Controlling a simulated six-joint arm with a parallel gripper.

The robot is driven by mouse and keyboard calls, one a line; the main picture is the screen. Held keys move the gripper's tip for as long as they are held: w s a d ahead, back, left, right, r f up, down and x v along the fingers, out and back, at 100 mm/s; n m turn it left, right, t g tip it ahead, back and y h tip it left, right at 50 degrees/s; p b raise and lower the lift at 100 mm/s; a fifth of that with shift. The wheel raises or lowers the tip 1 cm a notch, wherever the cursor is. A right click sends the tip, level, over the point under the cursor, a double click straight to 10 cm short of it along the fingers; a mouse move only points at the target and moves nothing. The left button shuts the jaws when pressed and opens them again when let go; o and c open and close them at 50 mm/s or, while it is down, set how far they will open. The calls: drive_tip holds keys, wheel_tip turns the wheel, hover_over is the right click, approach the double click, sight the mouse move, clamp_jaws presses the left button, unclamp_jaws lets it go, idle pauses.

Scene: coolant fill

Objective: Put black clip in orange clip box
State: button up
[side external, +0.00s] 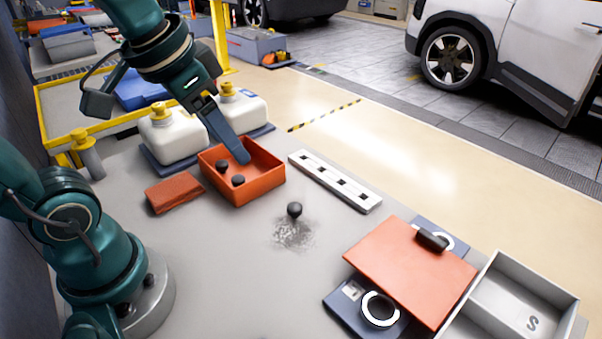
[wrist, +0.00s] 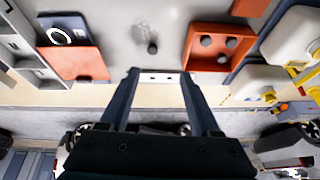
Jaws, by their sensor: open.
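A black clip (side external: 294,209) stands on the grey table beside a dark speckled patch; it also shows in the wrist view (wrist: 152,48). The orange clip box (side external: 262,190) is open-topped and stands to its upper left. Two black clips (side external: 222,165) show inside it in the side view. In the wrist view, the fingertips (wrist: 160,74) lie apart.
A white slotted strip (side external: 335,180) lies right of the box. A red block (side external: 173,194) lies left of it. Two white jugs (side external: 172,135) with yellow caps stand behind. An orange lid (side external: 410,268) with a black handle and a grey bin (side external: 515,295) occupy the right. The table's middle is mostly clear.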

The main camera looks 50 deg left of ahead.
drive_tip(key=shift+n+t, duration=0.3)
drive_tip(key=shift+t, duration=0.2)
drive_tip(key=s+f, duration=0.1)
drive_tip(key=s+d+f, duration=0.2)
drive_tip(key=s, duration=0.1)
drive_tip(key=shift+s+f, duration=0.1)
